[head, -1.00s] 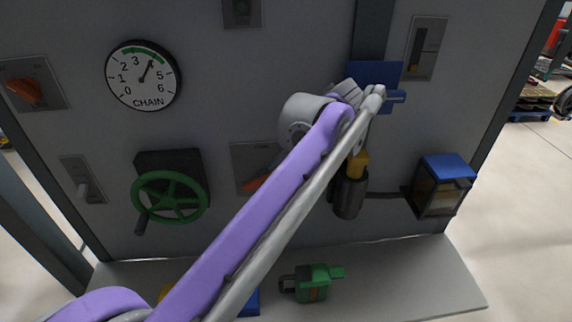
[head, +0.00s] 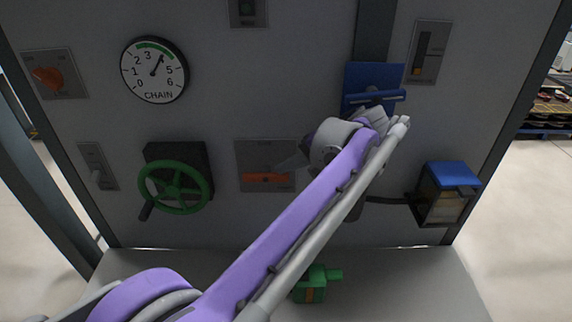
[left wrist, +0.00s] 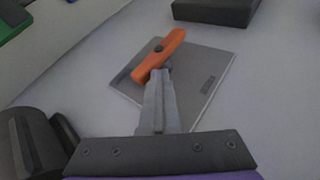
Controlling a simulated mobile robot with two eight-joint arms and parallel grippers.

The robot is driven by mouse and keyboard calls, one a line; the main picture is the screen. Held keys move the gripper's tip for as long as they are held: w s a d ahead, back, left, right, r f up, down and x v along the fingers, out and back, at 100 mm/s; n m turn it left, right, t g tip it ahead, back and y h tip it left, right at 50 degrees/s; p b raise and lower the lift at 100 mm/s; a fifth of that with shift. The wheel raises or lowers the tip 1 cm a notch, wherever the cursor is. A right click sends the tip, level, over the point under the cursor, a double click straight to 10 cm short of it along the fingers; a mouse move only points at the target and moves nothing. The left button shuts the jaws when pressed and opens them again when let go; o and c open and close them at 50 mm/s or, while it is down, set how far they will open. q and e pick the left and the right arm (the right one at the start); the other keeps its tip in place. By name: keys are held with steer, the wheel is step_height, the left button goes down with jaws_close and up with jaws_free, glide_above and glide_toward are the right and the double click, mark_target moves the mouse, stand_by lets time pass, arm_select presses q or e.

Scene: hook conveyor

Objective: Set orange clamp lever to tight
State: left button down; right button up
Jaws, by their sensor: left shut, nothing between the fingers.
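The orange clamp lever (head: 265,177) lies about level across the lower part of its grey plate (head: 248,152) in the head view. In the left wrist view the orange lever (left wrist: 160,55) runs slantwise over the plate (left wrist: 210,65), with a dark pivot near its middle. A small label on the plate is too blurred to read. My right gripper is not in view.
A green handwheel (head: 175,187) and chain gauge (head: 155,70) are left of the plate. An orange knob (head: 47,78) is further left. A blue-topped lantern box (head: 447,190) and blue bracket (head: 372,82) are at right. A green clamp (head: 312,285) lies on the shelf, partly hidden.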

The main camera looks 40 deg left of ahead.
arm_select(q)
steer(key=shift+d+f, duration=0.2)
steer(key=shift+f, duration=0.2)
steer(key=shift+d, duration=0.1)
steer(key=s+v, duration=0.1)
steer(key=v, duration=0.9)
steer(key=shift+w+r+p, duration=0.3)
steer(key=shift+w+r, duration=0.2)
steer(key=shift+r, duration=0.1)
steer(key=s+d+f+m+t+h, duration=0.1)
steer(key=s+f, duration=0.4)
steer(key=f, duration=0.5)
steer(key=s+d+f+m+t+h, duration=0.1)
steer(key=s+d+f+t+h, duration=0.2)
steer(key=f, duration=0.7)
steer(key=s+d+f+m+t+h, duration=0.1)
steer(key=s+d+f+t+h, duration=0.2)
steer(key=s+f+h, duration=0.3)
steer(key=s+f, duration=0.3)
steer(key=f, duration=0.1)
steer(key=shift+s, duration=0.15)
